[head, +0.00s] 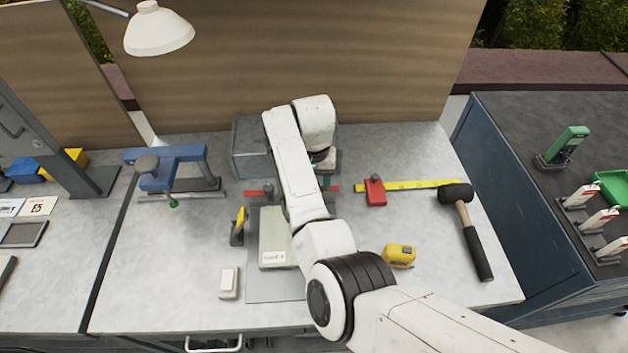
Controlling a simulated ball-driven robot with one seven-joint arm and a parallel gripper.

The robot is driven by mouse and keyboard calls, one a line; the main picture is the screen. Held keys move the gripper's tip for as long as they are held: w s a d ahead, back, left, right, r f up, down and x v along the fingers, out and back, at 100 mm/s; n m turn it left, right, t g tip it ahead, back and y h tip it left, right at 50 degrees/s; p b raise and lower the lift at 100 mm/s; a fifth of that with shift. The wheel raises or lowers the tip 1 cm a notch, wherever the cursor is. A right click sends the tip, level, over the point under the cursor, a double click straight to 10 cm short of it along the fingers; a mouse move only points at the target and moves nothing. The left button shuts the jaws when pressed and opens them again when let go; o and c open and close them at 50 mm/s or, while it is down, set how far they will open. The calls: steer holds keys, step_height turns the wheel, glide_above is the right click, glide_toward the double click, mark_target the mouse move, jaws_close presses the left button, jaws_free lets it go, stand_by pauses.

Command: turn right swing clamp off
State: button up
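A small swing clamp (239,224) with a yellow handle and dark base stands at the left edge of a grey plate (262,293). A pale block (273,240) with a label lies on that plate. No second clamp shows on the right side; my arm covers that part of the plate. My gripper (327,183) points down behind the plate, near a red bar (253,193) and in front of a grey metal box (249,150). Its fingers are mostly hidden by my own arm, so I cannot tell whether they are open or hold anything.
A blue vise-like tool (168,168) stands at the left. A red slider (375,191) sits on a yellow rule (425,184). A yellow tape measure (399,255) and a mallet (470,230) lie at the right. A small white box (229,283) lies front left.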

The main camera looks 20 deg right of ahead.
step_height(320, 180, up, 11)
steer(key=b, duration=0.1)
steer(key=shift+f, duration=0.15)
stand_by(0.4)
stand_by(0.4)
